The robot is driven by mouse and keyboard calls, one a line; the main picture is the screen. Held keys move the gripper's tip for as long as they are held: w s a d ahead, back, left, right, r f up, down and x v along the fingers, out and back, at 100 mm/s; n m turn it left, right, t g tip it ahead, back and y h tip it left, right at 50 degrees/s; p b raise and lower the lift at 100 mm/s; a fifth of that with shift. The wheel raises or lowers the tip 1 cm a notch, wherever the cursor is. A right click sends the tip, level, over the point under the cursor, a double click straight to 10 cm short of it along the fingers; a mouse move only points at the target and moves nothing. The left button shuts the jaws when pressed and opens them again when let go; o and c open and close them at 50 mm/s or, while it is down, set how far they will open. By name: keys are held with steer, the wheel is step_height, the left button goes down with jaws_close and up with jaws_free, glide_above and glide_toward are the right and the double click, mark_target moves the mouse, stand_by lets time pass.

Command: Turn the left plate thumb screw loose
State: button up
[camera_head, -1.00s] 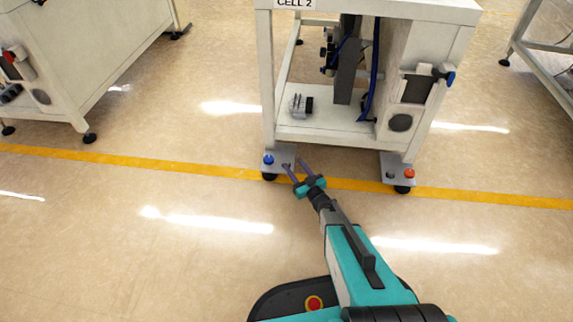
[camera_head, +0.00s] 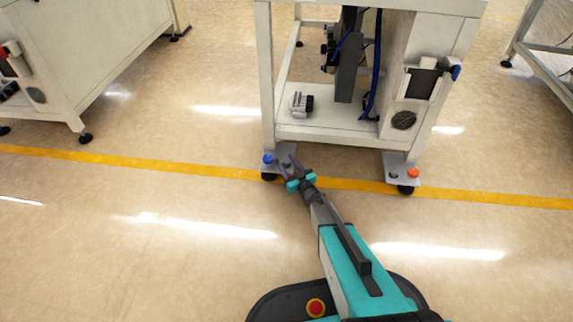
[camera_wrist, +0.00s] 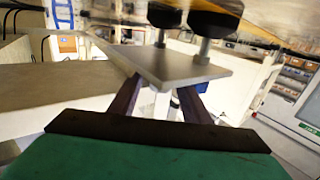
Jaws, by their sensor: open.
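The left plate (camera_head: 281,149) is a grey foot plate at the base of the Cell 2 stand's left leg. A blue knob (camera_head: 268,159) stands on its left side, above a black foot. A small dark knob (camera_head: 287,165) sits further right on it, between my fingers. I cannot tell which knob is the thumb screw. My gripper (camera_head: 287,158) is open over the plate. In the wrist view, the plate (camera_wrist: 170,62) appears upside down and hides my fingertips.
The right plate (camera_head: 402,160) carries an orange-red knob (camera_head: 413,173) and a dark knob. The stand's lower shelf (camera_head: 325,127) and left leg (camera_head: 267,95) rise close behind my gripper. A white cabinet (camera_head: 90,60) stands left. The floor in front is clear.

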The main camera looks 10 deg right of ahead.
steer(key=shift+w, duration=0.1)
steer(key=c, duration=1)
steer(key=shift+c, duration=0.2)
